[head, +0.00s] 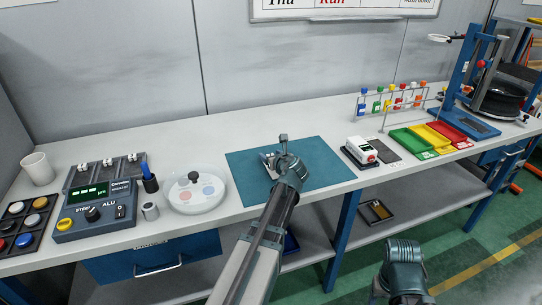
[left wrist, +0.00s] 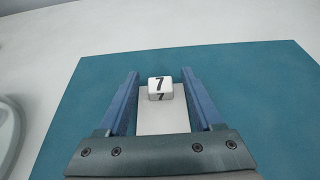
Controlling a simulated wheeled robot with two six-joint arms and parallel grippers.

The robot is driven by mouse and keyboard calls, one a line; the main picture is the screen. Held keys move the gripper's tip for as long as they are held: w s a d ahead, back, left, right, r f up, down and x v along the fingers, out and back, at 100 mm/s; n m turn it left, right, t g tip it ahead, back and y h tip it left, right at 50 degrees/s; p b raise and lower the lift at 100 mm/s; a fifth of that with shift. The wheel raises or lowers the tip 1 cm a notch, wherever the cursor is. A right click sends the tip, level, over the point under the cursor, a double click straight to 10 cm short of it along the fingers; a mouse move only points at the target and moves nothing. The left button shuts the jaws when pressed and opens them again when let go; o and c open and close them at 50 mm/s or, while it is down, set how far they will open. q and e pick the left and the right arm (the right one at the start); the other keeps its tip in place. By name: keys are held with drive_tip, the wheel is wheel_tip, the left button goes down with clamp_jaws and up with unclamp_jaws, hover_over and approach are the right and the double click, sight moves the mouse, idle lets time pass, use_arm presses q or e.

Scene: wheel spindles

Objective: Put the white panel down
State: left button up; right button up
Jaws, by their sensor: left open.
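The white panel (left wrist: 164,121) shows in the left wrist view as a pale flat rectangle between my left fingers. A white block marked 7 (left wrist: 160,88) stands at its far end. My left gripper (left wrist: 160,75) is open, with a blue finger on each side of the panel and narrow gaps showing between. In the head view my left gripper (head: 272,158) is low over the teal mat (head: 322,168), and my arm hides most of the panel. My right arm's end (head: 402,255) is at the lower right, away from the bench; its fingers cannot be made out.
Left of the mat are a round white tray (head: 197,193), a pen holder (head: 150,184) and a control box (head: 95,215). To the right are a white device (head: 362,152), coloured bins (head: 433,138) and a vial rack (head: 390,104). The mat's right part is clear.

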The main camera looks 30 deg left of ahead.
use_arm(q)
drive_tip(key=p+v, duration=0.4)
drive_tip(key=v, duration=0.6)
drive_tip(key=shift+s+d+r, duration=0.15)
drive_tip(key=shift+r, duration=0.2)
drive_tip(key=shift+s+d+r, duration=0.2)
drive_tip(key=shift+s+d, duration=0.25)
drive_tip(key=shift+d, duration=0.1)
use_arm(e)
drive_tip(key=shift+r, duration=2.35)
